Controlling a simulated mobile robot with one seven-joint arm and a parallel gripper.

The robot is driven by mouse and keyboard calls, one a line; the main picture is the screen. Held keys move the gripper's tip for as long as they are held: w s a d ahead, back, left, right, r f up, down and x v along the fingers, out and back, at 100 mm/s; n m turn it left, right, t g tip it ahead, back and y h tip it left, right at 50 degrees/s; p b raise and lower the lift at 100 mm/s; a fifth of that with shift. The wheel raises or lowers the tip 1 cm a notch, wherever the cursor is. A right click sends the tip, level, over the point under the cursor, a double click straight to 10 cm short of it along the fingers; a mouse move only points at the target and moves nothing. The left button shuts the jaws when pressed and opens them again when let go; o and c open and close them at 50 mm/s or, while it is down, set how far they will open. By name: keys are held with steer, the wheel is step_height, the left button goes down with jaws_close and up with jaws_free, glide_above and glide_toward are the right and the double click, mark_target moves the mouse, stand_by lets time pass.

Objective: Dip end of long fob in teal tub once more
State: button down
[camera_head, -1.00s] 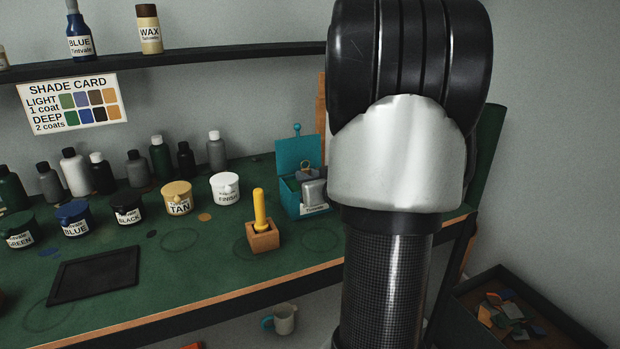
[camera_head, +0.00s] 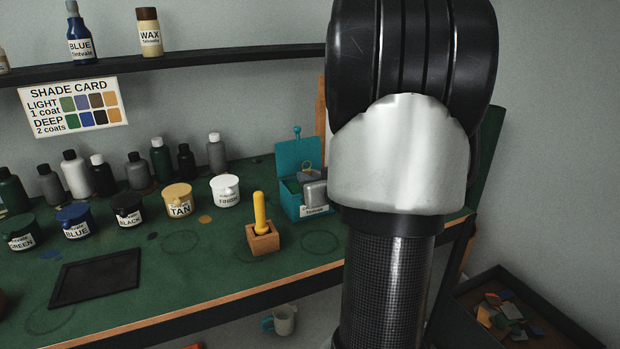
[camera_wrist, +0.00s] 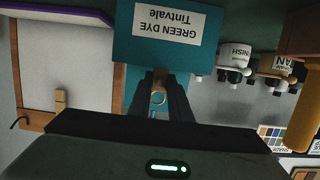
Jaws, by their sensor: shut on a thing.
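The teal tub stands with its lid up (camera_head: 290,205) at the right of the bench. In the wrist view its front, labelled GREEN DYE (camera_wrist: 205,62), appears upside down. My gripper (camera_wrist: 160,85) is shut on the long fob (camera_wrist: 160,76), a brown strip with a brass ring (camera_wrist: 158,99) between the dark fingers. The strip runs from the fingertips to the tub's front rim. Its far end is hidden there, and I cannot see how deep it reaches. In the head view my arm hides most of the gripper. A grey block shows at the tub's opening.
A yellow-handled tool (camera_head: 260,212) stands in a wooden block left of the tub. FINISH (camera_head: 225,193) and TAN (camera_head: 179,201) pots are farther left, with several bottles behind. A dark tray (camera_head: 95,277) lies near the front. A scrap bin (camera_head: 560,325) is at lower right.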

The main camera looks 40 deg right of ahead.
step_height(320, 180, up, 10)
steer(key=p, duration=0.8)
stand_by(1.0)
